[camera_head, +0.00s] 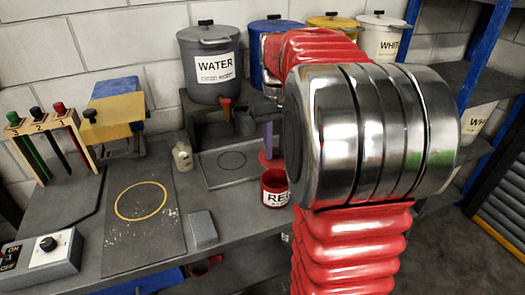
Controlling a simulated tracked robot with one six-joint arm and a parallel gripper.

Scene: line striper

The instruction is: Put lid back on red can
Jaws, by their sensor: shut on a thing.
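The red can (274,190), with a white label reading "RE…", stands on the bench just left of my arm. Its right side is hidden by my arm, and its top looks open. The red lid (269,161), a flat disc, is just above and slightly left of the can, apart from its rim and partly hidden by my arm. My gripper (268,139) is mostly hidden behind my arm; a purplish finger-like part shows directly above the lid. It is shut on the lid.
A grey WATER can (209,67) stands behind, with blue (264,38), yellow (336,23) and white (380,42) cans beside it. A blue shelf (468,48) is right.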

